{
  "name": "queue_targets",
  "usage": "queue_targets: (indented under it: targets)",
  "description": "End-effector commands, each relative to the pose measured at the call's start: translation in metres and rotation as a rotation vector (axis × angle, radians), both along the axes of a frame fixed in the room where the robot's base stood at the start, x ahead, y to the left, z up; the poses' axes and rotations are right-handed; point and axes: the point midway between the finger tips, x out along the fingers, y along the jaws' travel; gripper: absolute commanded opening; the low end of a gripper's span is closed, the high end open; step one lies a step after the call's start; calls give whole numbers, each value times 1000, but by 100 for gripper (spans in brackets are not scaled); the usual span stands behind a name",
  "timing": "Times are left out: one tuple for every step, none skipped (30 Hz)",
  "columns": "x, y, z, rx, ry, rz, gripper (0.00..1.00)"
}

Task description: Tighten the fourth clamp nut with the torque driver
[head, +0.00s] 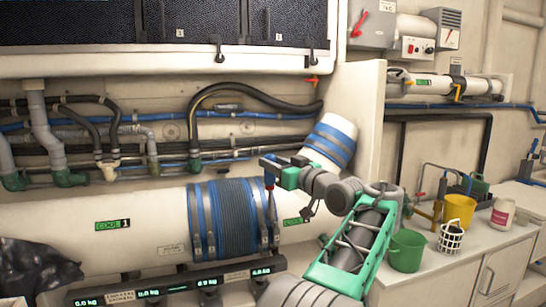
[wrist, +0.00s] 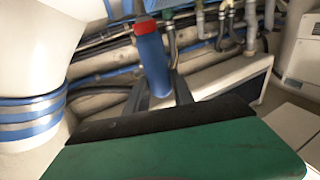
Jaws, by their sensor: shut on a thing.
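A white pipe marked COOL 1 (head: 145,232) runs across the lower left of the head view. A ribbed blue and grey hose sleeve (head: 235,218) sits around it, with metal clamp bands near its left end and its right end (head: 263,228). My gripper (head: 274,168) is above the sleeve's right end, shut on the torque driver (head: 269,183). The driver is blue with a red part and points down at the right-hand clamps. I cannot tell whether its tip touches a nut. In the wrist view the blue, red-banded driver (wrist: 153,62) stands between my fingers; its tip is hidden.
Digital readouts (head: 208,282) line the rail below the pipe. A white stub with blue bands (head: 331,142) rises just behind my gripper. Hoses (head: 200,130) run along the wall. A green bucket (head: 407,251) and a yellow bucket (head: 459,212) stand on the right counter. A dark bag (head: 35,272) lies lower left.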

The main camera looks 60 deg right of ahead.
Motion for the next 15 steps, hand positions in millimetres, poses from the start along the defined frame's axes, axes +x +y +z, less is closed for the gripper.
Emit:
queue_targets:
  targets:
    - [0, 0, 4, 1, -1, 12, 0]
    - [-1, -1, 4, 1, -2, 19, 0]
    - [-1, 0, 4, 0, -1, 29, 0]
    - [-1, 0, 3, 0, -2, 35, 0]
    - [-1, 0, 3, 0, -2, 39, 0]
    - [-1, 0, 2, 1, -3, 44, 0]
    - [-1, 0, 1, 1, -3, 46, 0]
    - [-1, 1, 1, 0, -2, 47, 0]
    - [-1, 1, 0, 0, -2, 47, 0]
    - [-1, 1, 0, 0, -2, 47, 0]
    - [-1, 1, 0, 0, -2, 47, 0]
    - [-1, 1, 0, 0, -2, 47, 0]
    - [-1, 1, 0, 0, -2, 47, 0]
    - [-1, 1, 0, 0, -2, 46, 0]
    - [-1, 1, 0, 0, -2, 46, 0]
